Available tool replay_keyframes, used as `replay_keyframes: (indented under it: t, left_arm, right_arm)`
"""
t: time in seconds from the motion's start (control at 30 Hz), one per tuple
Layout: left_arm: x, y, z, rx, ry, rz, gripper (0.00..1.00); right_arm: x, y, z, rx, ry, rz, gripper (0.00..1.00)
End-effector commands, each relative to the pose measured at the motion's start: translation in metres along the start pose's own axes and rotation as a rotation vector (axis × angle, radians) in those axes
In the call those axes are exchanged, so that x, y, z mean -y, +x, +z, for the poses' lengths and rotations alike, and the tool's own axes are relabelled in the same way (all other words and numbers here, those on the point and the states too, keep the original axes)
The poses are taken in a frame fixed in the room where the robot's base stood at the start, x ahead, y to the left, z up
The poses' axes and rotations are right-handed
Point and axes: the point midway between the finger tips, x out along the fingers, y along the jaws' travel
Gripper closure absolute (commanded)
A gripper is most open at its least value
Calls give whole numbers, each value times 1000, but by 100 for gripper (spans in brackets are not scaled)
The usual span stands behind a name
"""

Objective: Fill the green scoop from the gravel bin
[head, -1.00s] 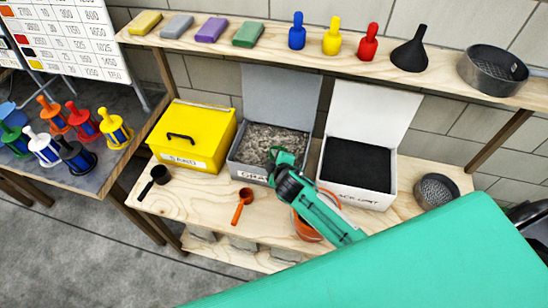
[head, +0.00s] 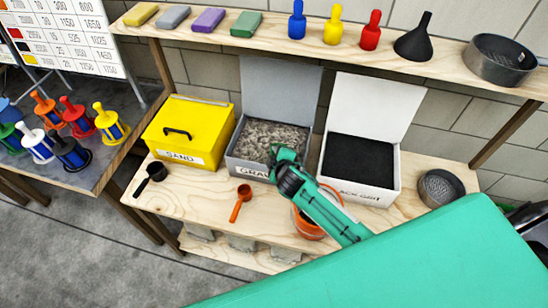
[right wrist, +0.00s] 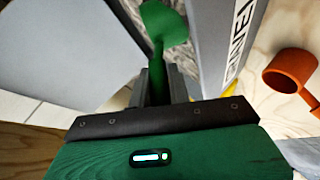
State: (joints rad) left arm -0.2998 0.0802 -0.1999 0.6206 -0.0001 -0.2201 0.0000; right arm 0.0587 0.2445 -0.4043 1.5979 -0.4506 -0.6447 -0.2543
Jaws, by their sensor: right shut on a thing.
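The grey gravel bin (head: 232,152) stands open in the middle of the lower wooden shelf, with grey gravel (head: 268,134) in it and its lid up behind. My right gripper (head: 284,168) is at the bin's front right corner. In the right wrist view it is shut on the handle of the green scoop (right wrist: 164,25), whose bowl sticks out past the fingers beside the grey bin wall (right wrist: 222,40). Whether the bowl holds gravel cannot be told. In the head view the scoop is hard to separate from the gripper. My left gripper is not in view.
A closed yellow sand bin (head: 190,132) stands left of the gravel bin, an open white black-grit bin (head: 357,190) right. A black scoop (head: 154,171), an orange scoop (head: 243,192) and an orange bucket (head: 308,230) are in front. A mesh bowl (head: 440,188) lies far right.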

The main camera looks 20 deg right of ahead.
Motion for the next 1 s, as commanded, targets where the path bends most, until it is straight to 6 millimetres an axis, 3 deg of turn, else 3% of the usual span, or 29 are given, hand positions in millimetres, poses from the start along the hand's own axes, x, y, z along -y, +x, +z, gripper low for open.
replay_keyframes:
  t: [0.47,1.0]
  left_arm:
    - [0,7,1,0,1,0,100]
    - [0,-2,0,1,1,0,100]
  right_arm:
    - [-16,19,6,-2,-1,3,100]
    - [2,-4,-2,-2,1,0,100]
